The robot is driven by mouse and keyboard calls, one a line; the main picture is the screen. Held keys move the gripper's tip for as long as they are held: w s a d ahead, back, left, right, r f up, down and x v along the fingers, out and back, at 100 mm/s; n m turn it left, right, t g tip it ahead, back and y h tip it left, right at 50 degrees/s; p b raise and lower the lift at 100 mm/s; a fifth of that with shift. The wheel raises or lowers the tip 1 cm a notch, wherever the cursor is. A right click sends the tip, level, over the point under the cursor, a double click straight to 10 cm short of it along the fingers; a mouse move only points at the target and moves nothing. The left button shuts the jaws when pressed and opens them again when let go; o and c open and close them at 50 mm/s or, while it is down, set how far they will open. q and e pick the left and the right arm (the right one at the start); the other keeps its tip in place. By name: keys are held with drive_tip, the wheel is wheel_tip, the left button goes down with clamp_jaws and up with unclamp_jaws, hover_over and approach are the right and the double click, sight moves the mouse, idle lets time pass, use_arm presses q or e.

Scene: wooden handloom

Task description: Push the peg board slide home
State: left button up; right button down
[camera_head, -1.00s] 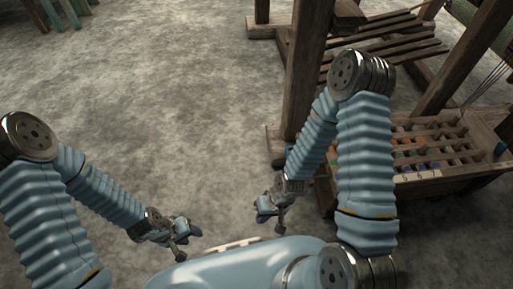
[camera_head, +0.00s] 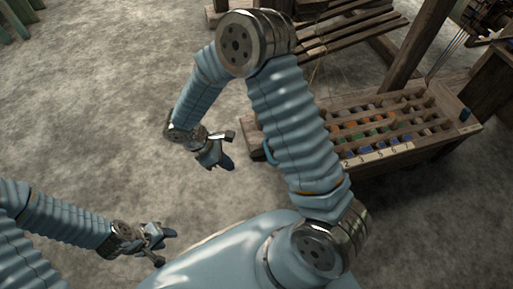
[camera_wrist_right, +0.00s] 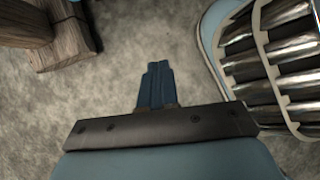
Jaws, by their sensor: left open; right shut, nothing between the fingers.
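The peg board (camera_head: 440,138) is a wooden frame with rows of pegs and coloured pieces and a pale numbered strip (camera_head: 378,156) along its front. It sits low at the right in the head view. My left gripper (camera_head: 164,244) is open and empty at the lower left, far from the board.
Dark wooden loom posts and slats (camera_head: 350,32) stand behind the board. A wooden loom foot (camera_wrist_right: 65,50) shows at the upper left of the right wrist view. The grey floor (camera_head: 110,110) at the left is clear.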

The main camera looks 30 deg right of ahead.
drive_tip(key=w+d+r+n+t+h, duration=0.1)
drive_tip(key=w+r+h, duration=0.1)
drive_tip(key=r, duration=0.3)
drive_tip(key=shift+w+r+n+h, duration=0.3)
drive_tip(key=shift+w+h, duration=0.1)
drive_tip(key=shift+w, duration=0.35)
drive_tip(key=shift+d+f, duration=0.15)
drive_tip(key=shift+d, duration=0.05)
drive_tip(key=d+r+b+x, duration=0.1)
drive_tip(key=x, duration=1.2)
drive_tip(key=shift+s+d+r, duration=0.2)
drive_tip(key=shift+d+r, duration=0.1)
drive_tip(key=shift+d, duration=0.05)
